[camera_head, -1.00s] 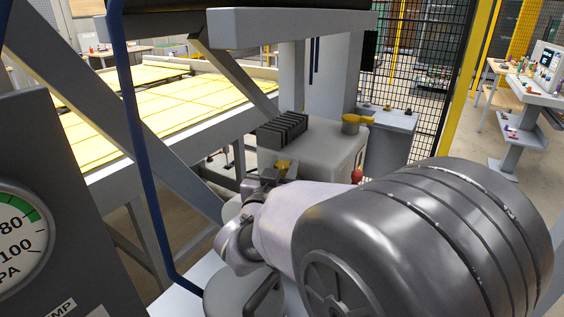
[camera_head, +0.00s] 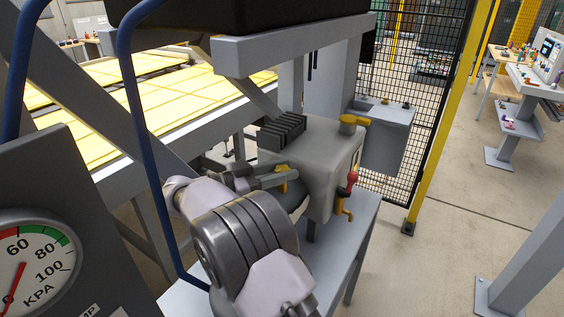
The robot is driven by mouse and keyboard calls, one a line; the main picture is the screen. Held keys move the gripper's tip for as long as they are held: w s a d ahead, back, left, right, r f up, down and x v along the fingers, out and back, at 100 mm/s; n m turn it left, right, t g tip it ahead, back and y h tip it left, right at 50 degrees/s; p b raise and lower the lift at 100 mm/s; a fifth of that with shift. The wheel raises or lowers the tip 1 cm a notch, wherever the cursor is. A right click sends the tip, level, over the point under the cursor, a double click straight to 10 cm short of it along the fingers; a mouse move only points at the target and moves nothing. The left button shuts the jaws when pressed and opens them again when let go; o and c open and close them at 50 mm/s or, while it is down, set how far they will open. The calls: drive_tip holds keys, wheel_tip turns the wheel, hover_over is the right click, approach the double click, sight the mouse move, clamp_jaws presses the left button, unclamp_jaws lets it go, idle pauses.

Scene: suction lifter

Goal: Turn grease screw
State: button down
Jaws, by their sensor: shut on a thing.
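The grey pump housing (camera_head: 325,160) stands on a light grey stand (camera_head: 352,232). On its near left side is a small yellow part (camera_head: 283,182), which looks like the grease screw. My gripper (camera_head: 277,180) reaches it from the left and is shut on it. The fingers cover part of the yellow piece, so its shape and turn angle are hard to tell. My own arm fills the lower middle and hides what lies beneath the gripper.
A yellow lever (camera_head: 354,119) tops the housing; a red handle (camera_head: 350,184) sits on its right side. A pressure gauge (camera_head: 38,262) is at lower left. A blue hose (camera_head: 141,130) and grey beam (camera_head: 290,42) are near the arm.

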sight(283, 170)
drive_tip(key=shift+r+m+g+h+p, duration=0.15)
drive_tip(key=shift+m+g+h+p, duration=0.35)
drive_tip(key=shift+m+g+p, duration=0.75)
drive_tip(key=shift+g, duration=0.55)
drive_tip(key=shift+b, duration=0.3)
drive_tip(key=c, duration=1)
unclamp_jaws()
drive_tip(key=shift+d, duration=0.1)
drive_tip(key=shift+o, duration=0.2)
drive_tip(key=r, duration=0.1)
drive_tip(key=r+p, duration=0.2)
drive_tip(key=r, duration=0.1)
drive_tip(key=shift+s, duration=0.35)
drive_tip(key=s+d+p, duration=0.3)
drive_tip(key=s+p, duration=1.2)
drive_tip(key=p, duration=0.7)
drive_tip(key=shift+r, duration=0.4)
